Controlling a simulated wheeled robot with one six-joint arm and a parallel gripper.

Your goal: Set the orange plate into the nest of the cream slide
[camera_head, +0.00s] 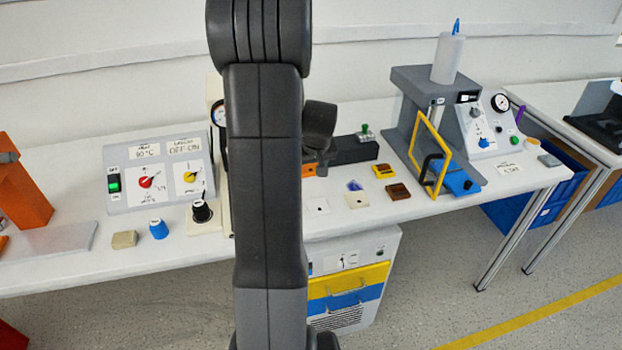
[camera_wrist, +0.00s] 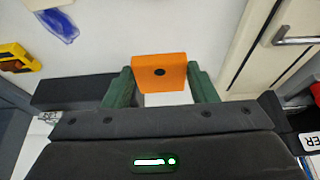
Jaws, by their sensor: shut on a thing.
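The orange plate (camera_wrist: 160,72) with a dark round spot sits between the green fingers of my gripper (camera_wrist: 160,88) in the wrist view. My gripper is shut on it. In the head view a small part of the orange plate (camera_head: 309,170) shows beside my arm, which hides most of the gripper. A cream body (camera_wrist: 248,55) with a grey metal handle (camera_wrist: 296,38) stands to the right of the plate in the wrist view, apart from it. I cannot tell whether this is the cream slide. No nest can be made out; my arm covers that area in the head view.
A dark block (camera_head: 355,149) stands just right of the gripper in the head view. Yellow (camera_head: 384,171) and brown (camera_head: 398,191) pieces, a blue piece (camera_head: 355,186) and a pale square (camera_head: 318,207) lie nearby. The press (camera_head: 405,120) stands further right, the switch panel (camera_head: 158,172) left.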

